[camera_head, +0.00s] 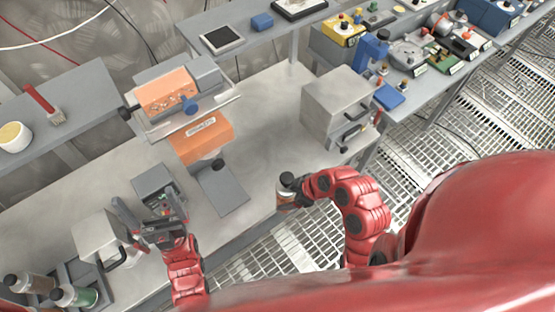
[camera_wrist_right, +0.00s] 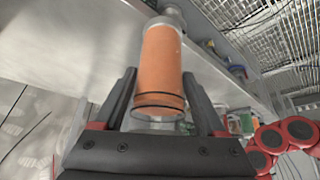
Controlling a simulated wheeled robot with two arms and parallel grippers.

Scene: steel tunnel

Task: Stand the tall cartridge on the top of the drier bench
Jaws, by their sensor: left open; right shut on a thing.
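The tall cartridge (camera_wrist_right: 161,55) is a clear cylinder with orange contents, dark rings and a metal end. My right gripper (camera_wrist_right: 160,80) is shut on it, with one finger on each side. In the head view the cartridge (camera_head: 284,194) shows small at the bench's front edge, its dark end up, partly hidden by my right gripper (camera_head: 299,184). I cannot tell whether it touches the bench. The pale grey drier bench (camera_head: 262,130) runs across the middle. My left gripper (camera_head: 138,222) is open and empty, by a small grey control box (camera_head: 156,188).
An orange-and-grey machine (camera_head: 170,92) with a flat grey plate (camera_head: 222,188) stands left of centre. A metal box (camera_head: 340,103) stands on the right. Capped bottles (camera_head: 75,295) sit in a rack at lower left. Bare bench lies between plate and metal box.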

